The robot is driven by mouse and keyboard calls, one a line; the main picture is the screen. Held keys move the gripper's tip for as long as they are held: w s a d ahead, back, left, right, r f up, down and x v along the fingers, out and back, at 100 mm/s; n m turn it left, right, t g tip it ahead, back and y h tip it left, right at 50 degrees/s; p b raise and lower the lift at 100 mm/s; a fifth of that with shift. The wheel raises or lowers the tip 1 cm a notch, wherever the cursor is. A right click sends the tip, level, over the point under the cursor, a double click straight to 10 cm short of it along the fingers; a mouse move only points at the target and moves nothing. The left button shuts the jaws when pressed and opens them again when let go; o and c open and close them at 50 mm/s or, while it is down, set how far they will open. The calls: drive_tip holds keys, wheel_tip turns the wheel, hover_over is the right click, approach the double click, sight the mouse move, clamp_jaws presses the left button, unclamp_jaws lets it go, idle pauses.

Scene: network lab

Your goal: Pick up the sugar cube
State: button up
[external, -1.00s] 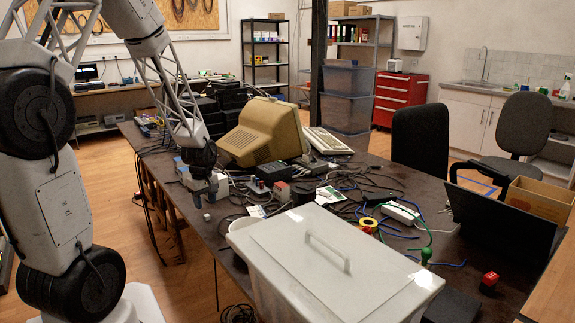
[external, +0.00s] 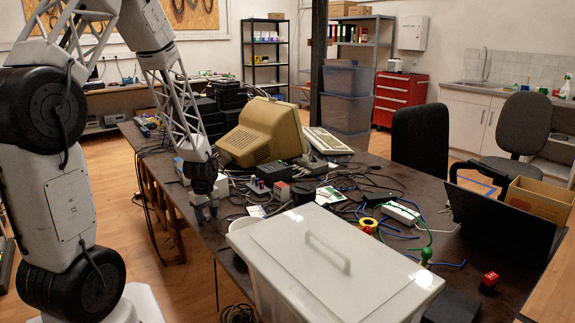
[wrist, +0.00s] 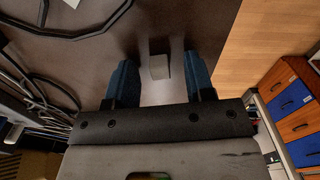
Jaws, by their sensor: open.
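The sugar cube (wrist: 158,66) is a small pale block on the dark table top, in the upper middle of the wrist view. My gripper (wrist: 159,60) is open, with one blue finger on each side of the cube. Gaps show between the cube and both fingers, and nothing is held. In the external view my gripper (external: 206,212) points down low over the table's near left edge. I cannot make out the cube there, as the fingers cover its place.
A large white lidded bin (external: 330,262) stands just right of my gripper. Behind are cables, small boxes and a beige monitor (external: 264,133) on the dark table. The table's edge and wooden floor (wrist: 252,45) lie close to the right in the wrist view.

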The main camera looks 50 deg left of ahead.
sight(207, 215)
idle(0.3)
clamp_jaws()
drive_tip(key=shift+r, duration=0.15)
idle(0.3)
drive_tip(key=shift+r, duration=1.6)
drive_tip(key=s+d+r, duration=0.1)
drive_tip(key=s+d, duration=0.8)
drive_tip(key=s, duration=0.3)
drive_tip(key=shift+s+d+r, duration=0.25)
drive_tip(key=shift+s, duration=0.15)
